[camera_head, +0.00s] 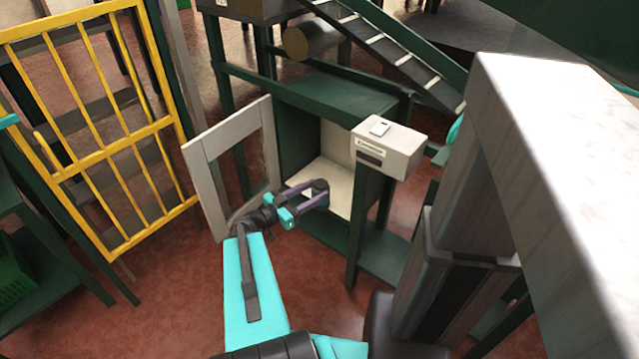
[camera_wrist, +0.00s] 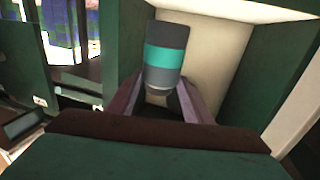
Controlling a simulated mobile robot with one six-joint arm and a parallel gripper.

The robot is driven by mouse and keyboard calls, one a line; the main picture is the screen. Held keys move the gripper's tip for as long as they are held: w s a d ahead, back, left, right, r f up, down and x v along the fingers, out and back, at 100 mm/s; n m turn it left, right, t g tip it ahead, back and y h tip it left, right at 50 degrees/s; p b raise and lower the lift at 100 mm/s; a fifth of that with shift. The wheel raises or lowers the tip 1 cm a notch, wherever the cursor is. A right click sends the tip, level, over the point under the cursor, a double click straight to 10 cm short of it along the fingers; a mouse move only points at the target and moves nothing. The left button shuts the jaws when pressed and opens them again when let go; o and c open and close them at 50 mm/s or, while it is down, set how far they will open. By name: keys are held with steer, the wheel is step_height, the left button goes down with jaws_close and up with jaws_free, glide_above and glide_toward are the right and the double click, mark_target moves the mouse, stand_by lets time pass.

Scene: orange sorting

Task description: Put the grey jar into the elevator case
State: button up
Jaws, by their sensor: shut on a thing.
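The grey jar (camera_wrist: 165,75) has a dark top and a teal band. In the wrist view it stands out beyond my fingers, and my gripper (camera_wrist: 160,98) is shut on its near end. The elevator case (camera_head: 335,100) is a dark green cabinet with a cream interior, and its pale framed door (camera_head: 200,165) stands open to the left. In the head view my gripper (camera_head: 318,193) is at the case's front opening, in front of the cream floor. I cannot make out the jar clearly there. In the wrist view the cream inner wall (camera_wrist: 212,50) is behind the jar.
A light grey control box (camera_head: 388,150) sits at the opening's upper right corner. A green side wall (camera_wrist: 265,70) is close on the right in the wrist view. A yellow barred gate (camera_head: 95,120) stands at the left, and a conveyor ramp (camera_head: 385,50) is behind.

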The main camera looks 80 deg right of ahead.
steer(key=d+f+b, duration=0.1)
steer(key=d+b, duration=1.1)
steer(key=b, duration=0.3)
stand_by(0.8)
steer(key=shift+s+f, duration=0.1)
steer(key=shift+f+b, duration=0.75)
steer(key=shift+f, duration=0.95)
steer(key=shift+f+b, duration=0.15)
steer(key=shift+b, duration=0.15)
steer(key=o, duration=1.2)
steer(key=shift+r+p, duration=0.25)
steer(key=shift+p, duration=0.15)
steer(key=shift+p+v, duration=1.2)
steer(key=shift+v, duration=4.9)
